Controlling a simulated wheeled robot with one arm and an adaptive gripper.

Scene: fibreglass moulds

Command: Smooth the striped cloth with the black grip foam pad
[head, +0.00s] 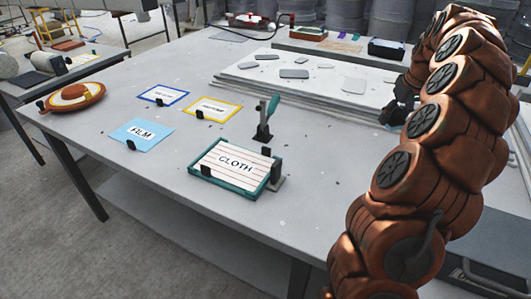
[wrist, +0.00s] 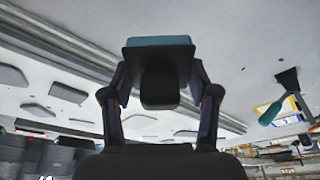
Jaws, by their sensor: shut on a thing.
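My gripper (head: 397,108) is at the right of the table, beside the pale board's near right part. In the wrist view its two fingers (wrist: 160,95) are shut on the black grip (wrist: 160,85) of a foam pad with a teal face (wrist: 158,41). In the head view the pad cannot be made out against the dark gripper. A white, thinly striped sheet marked CLOTH (head: 222,177) lies in a teal frame (head: 228,202) at the table's front, left of my gripper and well apart from it. It looks flat; any wrinkles are too small to tell.
A teal-handled tool (head: 272,108) stands upright in a black holder behind the frame. Cards, one marked FILM (head: 130,134), and an orange round dish (head: 73,98) are at left. Several grey flat pieces (head: 295,73) lie on the pale board (head: 240,86). The front right table is clear.

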